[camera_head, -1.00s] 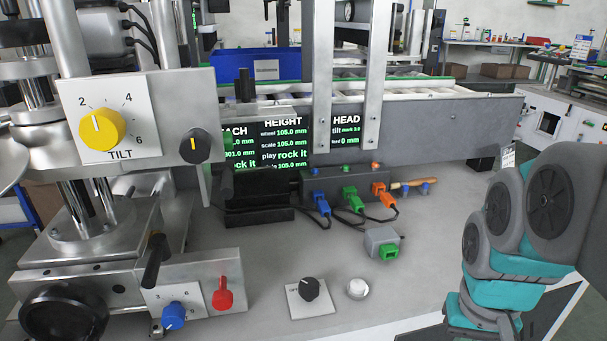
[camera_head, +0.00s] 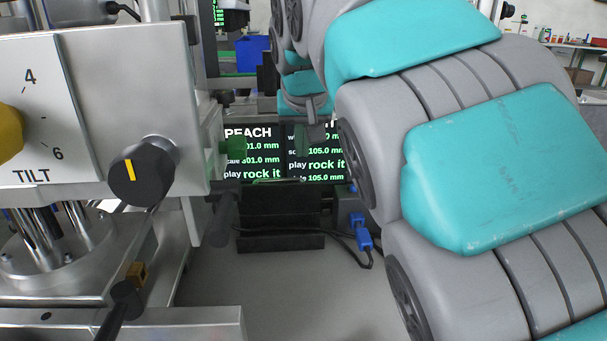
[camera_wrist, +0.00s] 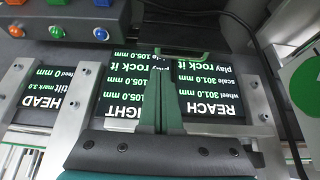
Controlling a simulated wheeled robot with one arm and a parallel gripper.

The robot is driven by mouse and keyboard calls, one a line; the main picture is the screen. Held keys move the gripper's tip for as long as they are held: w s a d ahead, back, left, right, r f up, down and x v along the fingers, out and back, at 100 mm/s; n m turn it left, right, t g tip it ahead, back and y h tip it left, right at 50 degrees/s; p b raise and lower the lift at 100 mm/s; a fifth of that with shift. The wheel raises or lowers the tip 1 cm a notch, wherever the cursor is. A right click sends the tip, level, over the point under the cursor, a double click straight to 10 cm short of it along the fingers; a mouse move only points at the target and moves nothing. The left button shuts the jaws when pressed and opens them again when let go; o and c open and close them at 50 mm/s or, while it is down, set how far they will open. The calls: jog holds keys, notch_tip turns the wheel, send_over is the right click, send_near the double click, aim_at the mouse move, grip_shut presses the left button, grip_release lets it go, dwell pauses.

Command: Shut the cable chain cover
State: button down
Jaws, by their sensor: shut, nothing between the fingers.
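A black hinged piece, which looks like the cable chain cover (camera_head: 282,206), stands below the display screens in the head view. A flat black strip (camera_head: 280,242) lies along its front. Its raised panel appears tilted up; I cannot tell its exact angle. In the wrist view, the black cover (camera_wrist: 188,28) is at the top, partly cut off by the frame. My gripper (camera_wrist: 160,68) is shut and empty, over the display screens, with its tips pointing toward the cover and seemingly apart from it. In the head view my gripper (camera_head: 312,142) is small, above and behind the cover.
The display screens (camera_head: 252,152) are behind the cover. A blue cable plug (camera_head: 362,236) and black cables lie to its right. A metal column with a black knob (camera_head: 141,172) stands close on the left. My arm hides much of the right. Bare bench lies in front.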

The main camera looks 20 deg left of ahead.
aim_at(297, 184)
jog(key=x, duration=1)
jog(key=shift+s+a, duration=0.1)
jog(key=shift+a, duration=0.3)
jog(key=shift+r, duration=0.1)
jog(key=shift+b, duration=0.3)
